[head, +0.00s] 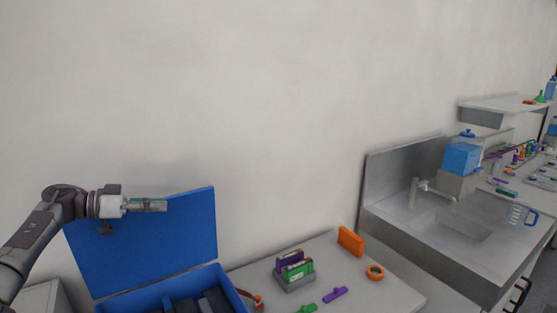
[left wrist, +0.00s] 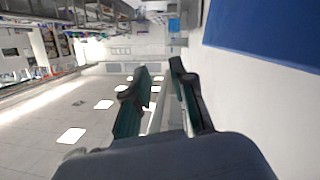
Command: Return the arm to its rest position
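My left arm comes in from the left in the head view, raised in front of the blue lid. Its gripper (head: 148,204) points right and is well above the table. In the left wrist view the two dark fingers of the left gripper (left wrist: 158,78) stand apart with a gap between them. Nothing is held between them. My right gripper does not show in either view.
An open blue case (head: 160,299) with dark contents stands below the arm, its raised lid (head: 140,246) behind it. A sink (head: 450,226) is at right.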

